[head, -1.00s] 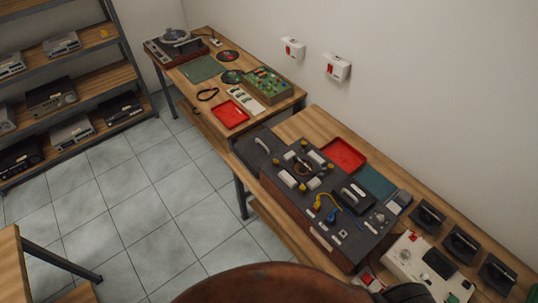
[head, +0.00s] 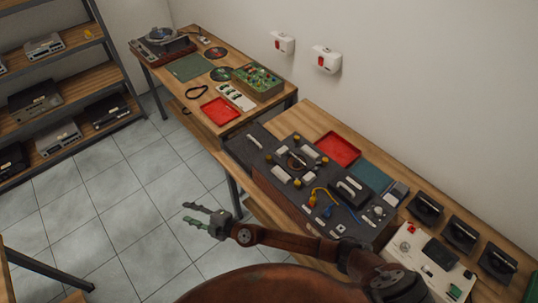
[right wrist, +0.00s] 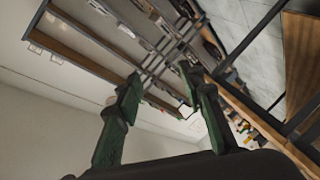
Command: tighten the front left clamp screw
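On the dark board (head: 330,222) of the near bench sits a fixture (head: 295,161) with pale blocks (head: 281,174) and several small yellow knobs (head: 297,183) around it. These knobs may be the clamp screws; they are too small to tell which is the front left one. My right gripper (head: 188,213) is open and empty. It is over the floor, left of the bench's front edge and apart from the fixture. Its two green fingers stand apart in the right wrist view (right wrist: 160,78), with nothing between them. My left gripper is not in view.
A red tray (head: 338,149), a teal mat (head: 371,177) and a yellow cable (head: 318,193) are on the near bench. The far bench holds a turntable (head: 162,42) and another red tray (head: 220,111). Shelves (head: 50,90) stand at the left. The floor between is clear.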

